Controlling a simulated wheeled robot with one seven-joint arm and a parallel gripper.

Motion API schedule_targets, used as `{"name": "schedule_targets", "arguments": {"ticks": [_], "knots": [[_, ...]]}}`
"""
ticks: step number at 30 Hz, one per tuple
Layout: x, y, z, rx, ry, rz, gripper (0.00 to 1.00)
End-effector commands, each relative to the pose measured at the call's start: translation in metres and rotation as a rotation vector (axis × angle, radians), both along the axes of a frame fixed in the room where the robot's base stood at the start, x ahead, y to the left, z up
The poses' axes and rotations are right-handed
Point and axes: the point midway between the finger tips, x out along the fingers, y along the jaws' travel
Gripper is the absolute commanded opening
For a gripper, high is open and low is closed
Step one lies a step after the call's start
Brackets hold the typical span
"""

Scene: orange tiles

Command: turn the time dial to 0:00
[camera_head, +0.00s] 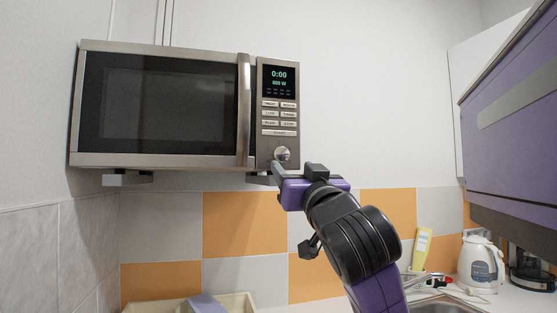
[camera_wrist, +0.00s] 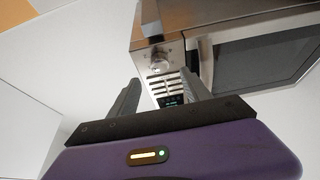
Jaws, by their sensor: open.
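The microwave (camera_head: 165,105) hangs on the wall, and its display (camera_head: 279,78) reads 0:00 with a watt figure below. The round silver time dial (camera_head: 282,154) sits at the bottom of the control panel, under the buttons. My gripper (camera_head: 276,168) is at the panel's lower edge, just below the dial in the head view. In the wrist view the picture is upside down; the dial (camera_wrist: 159,62) appears ahead, between the two open fingers of my gripper (camera_wrist: 162,79). No contact with the dial is visible. The jaws hold nothing.
The microwave door handle (camera_head: 243,110) stands out just left of the panel. A bracket (camera_head: 128,179) supports the microwave from below. A purple cabinet (camera_head: 515,130) hangs at the right. The wall right of the microwave is clear.

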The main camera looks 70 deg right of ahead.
Motion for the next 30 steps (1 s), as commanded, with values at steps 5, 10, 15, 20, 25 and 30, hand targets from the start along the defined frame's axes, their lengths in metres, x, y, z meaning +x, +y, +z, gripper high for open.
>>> {"name": "schedule_targets", "arguments": {"ticks": [5,10,15,20,25,30], "knots": [[0.01,-0.012,0.007,0.008,-0.003,0.0,0.56],[0.026,-0.032,0.018,0.008,-0.003,-0.001,0.56],[0.039,-0.047,0.026,0.007,-0.004,0.001,0.56],[0.045,-0.054,0.029,0.007,-0.005,0.002,0.56],[0.046,-0.055,0.029,0.007,-0.005,0.003,0.56],[0.046,-0.055,0.029,0.007,-0.005,0.003,0.45]]}}
